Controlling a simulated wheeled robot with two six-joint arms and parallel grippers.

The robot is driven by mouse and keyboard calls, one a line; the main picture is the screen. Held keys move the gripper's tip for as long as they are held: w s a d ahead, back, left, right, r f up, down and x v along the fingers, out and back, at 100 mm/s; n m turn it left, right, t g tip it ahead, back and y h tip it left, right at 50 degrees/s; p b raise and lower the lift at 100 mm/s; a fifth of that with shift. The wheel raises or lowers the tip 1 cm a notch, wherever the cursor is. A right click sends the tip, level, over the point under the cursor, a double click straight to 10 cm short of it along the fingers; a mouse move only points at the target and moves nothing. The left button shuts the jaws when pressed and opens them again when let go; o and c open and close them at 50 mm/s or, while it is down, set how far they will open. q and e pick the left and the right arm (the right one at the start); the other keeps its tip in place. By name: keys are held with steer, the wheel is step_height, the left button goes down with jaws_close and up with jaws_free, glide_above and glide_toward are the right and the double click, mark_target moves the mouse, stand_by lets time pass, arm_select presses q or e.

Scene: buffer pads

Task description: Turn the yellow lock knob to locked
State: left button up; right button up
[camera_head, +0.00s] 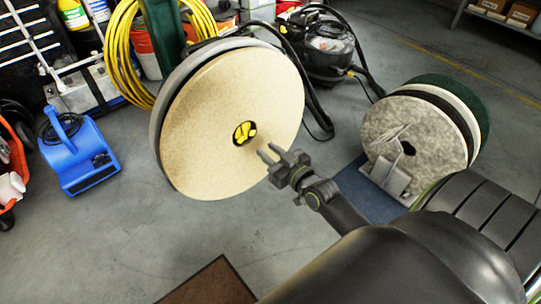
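The yellow lock knob (244,132) sits in a dark round hub at the middle of a large tan buffer pad (205,150). The pad is mounted upright on a grey round backing (164,103). My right gripper (268,154) is just below and to the right of the knob, in front of the pad, with its two fingers apart and nothing between them. In the picture there is a gap between the fingertips and the knob. I cannot tell how far they are in depth. My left gripper is not in view.
A stack of used pads (408,142) stands at the right on a blue mat (366,190). A blue blower (80,155) is on the floor at the left. A yellow hose (122,55) and a black vacuum (326,46) are behind. The floor at lower left is mostly clear.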

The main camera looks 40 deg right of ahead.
mark_target(246, 133)
steer(key=shift+w+a+f+b, duration=0.15)
steer(key=shift+w+b, duration=0.05)
steer(key=shift+w, duration=1.55)
steer(key=shift+w+a+f+b, duration=0.1)
steer(key=shift+w+f+b, duration=0.1)
steer(key=shift+w, duration=2.2)
steer(key=shift+w+a+f+b, duration=0.1)
steer(key=shift+w+b, duration=0.2)
steer(key=shift+w, duration=0.45)
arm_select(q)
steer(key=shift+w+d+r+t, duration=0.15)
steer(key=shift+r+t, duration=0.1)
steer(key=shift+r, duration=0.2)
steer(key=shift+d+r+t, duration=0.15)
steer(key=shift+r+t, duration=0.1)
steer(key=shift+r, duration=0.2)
